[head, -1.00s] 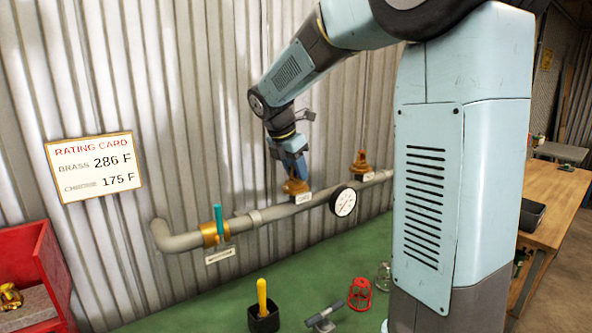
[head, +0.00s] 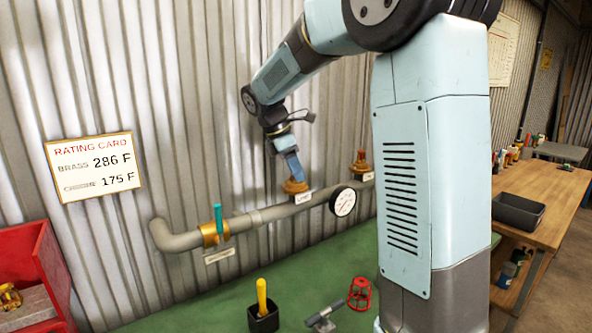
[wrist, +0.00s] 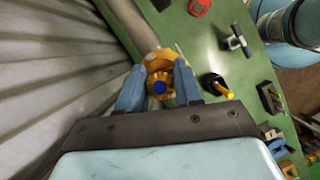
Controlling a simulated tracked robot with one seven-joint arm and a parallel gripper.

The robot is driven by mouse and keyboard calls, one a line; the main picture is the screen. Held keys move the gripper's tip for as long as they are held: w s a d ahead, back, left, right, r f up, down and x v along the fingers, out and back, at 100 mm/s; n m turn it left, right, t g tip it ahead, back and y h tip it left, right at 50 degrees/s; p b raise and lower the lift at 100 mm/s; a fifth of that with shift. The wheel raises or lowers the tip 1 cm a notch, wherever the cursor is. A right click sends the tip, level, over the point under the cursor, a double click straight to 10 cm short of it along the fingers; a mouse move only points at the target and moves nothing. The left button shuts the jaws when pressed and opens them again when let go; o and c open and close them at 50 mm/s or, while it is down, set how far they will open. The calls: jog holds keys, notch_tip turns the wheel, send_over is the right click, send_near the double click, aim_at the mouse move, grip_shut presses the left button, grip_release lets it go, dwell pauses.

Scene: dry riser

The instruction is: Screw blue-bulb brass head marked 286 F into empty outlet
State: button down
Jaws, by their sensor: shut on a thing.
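My gripper (head: 290,168) points down at the left outlet of the grey pipe (head: 272,214). It also shows in the wrist view (wrist: 158,80), with its two blue fingers shut on a brass head (wrist: 159,69). The head's blue bulb (wrist: 159,87) faces the camera between the fingers. In the head view brass (head: 295,187) shows below the fingertips, at the outlet. Whether the thread is seated cannot be told. Another brass-coloured head (head: 361,162) stands on the right outlet. The rating card (head: 95,168) on the wall reads brass 286 F and 175 F.
A gauge (head: 343,202) and a teal-handled valve (head: 218,222) sit on the pipe. On the green bench are a yellow-handled tool (head: 262,296) in a black holder, a grey T-shaped tool (head: 323,317) and a red cage (head: 359,293). A red bin (head: 40,262) stands left.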

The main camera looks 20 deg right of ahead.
jog(key=shift+m, duration=0.4)
jog(key=m+g, duration=0.1)
jog(key=m, duration=0.1)
jog(key=shift+f+m+g, duration=0.1)
jog(key=shift+m+g, duration=0.2)
jog(key=shift+m, duration=0.1)
jog(key=c, duration=0.7)
grip_release()
jog(key=v, duration=0.7)
jog(key=s+d+r+m+t+y, duration=0.15)
jog(key=s+m+t+y, duration=0.35)
jog(key=s, duration=1.1)
jog(key=s+f+m+t, duration=0.1)
jog(key=s+f+m, duration=0.1)
jog(key=s, duration=0.2)
jog(key=s+f+m, duration=0.2)
jog(key=s+m, duration=0.1)
jog(key=s, duration=0.2)
jog(key=s+d+f+m+t, duration=0.1)
jog(key=s+f+m, duration=0.2)
jog(key=s, duration=0.1)
jog(key=shift+s+d+f+t, duration=0.1)
jog(key=shift+s+t, duration=0.1)
jog(key=shift+t, duration=0.1)
